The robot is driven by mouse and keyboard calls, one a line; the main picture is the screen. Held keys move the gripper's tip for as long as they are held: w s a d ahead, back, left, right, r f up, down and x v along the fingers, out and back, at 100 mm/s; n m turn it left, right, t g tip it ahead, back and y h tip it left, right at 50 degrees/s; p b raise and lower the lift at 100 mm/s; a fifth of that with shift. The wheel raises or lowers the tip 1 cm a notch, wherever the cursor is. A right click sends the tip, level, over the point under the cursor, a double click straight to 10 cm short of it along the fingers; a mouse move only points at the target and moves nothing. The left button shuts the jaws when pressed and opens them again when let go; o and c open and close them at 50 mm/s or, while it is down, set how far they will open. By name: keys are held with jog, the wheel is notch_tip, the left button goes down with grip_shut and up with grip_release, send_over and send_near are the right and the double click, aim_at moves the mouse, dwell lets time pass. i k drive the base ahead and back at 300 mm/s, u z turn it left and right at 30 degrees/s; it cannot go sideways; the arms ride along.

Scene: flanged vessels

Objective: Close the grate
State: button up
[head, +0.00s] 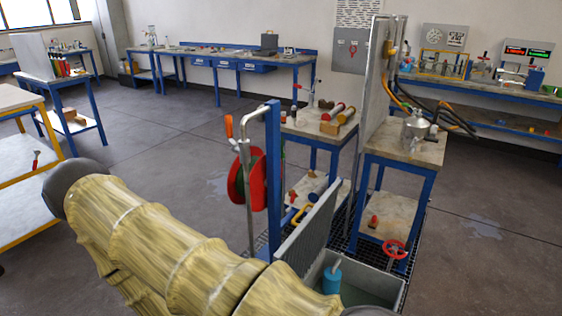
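The grey ribbed grate (308,236) stands raised and tilted on the left side of an open floor pit (392,297), right of the picture's middle. Its lower part is partly hidden behind my arm. The pit is uncovered, with a blue cylindrical thing (332,279) with a pale rod inside it. My arm, in a yellowish cover, crosses the lower left and bottom of the picture, in front of the grate's foot. My gripper is not in view, so I cannot tell its state or its distance from the grate.
A blue post (273,180) with a red and green reel stands left of the grate. Behind the pit is a blue-legged table (410,147) with a metal vessel; a red handwheel (395,250) is below. Dark floor grating surrounds these. Open floor lies to the right.

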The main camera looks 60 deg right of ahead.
aim_at(301, 251)
jog(key=z, duration=0.05)
jog(key=i, duration=2.45)
jog(key=z, duration=3.7)
jog(key=i, duration=0.5)
jog(key=u, duration=1.2)
jog(key=i, duration=0.25)
jog(key=z, duration=0.1)
